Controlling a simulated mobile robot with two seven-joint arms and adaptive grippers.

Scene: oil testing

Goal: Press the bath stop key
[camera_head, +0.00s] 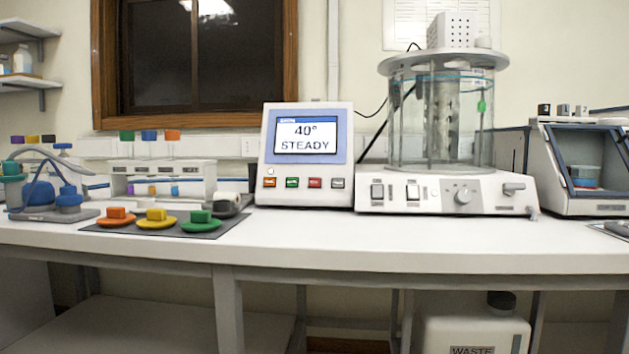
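A white control unit (304,155) stands on the bench left of the bath. Its screen (305,134) reads "40° STEADY". Below the screen is a row of keys: an orange key (269,182), a green key (292,182), a red key (315,183) and a grey key (337,183). Their labels are too small to read, so I cannot tell which one is marked stop. The glass bath (441,120) stands on a white base with switches and a knob (462,197). Neither of my grippers is in view.
Orange, yellow and green stoppers (156,218) lie on a dark mat (190,230) at left, near a white rack (160,177). An open-fronted device (590,165) stands at right. The bench front (330,240) before the control unit is clear. A waste container (475,330) is below.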

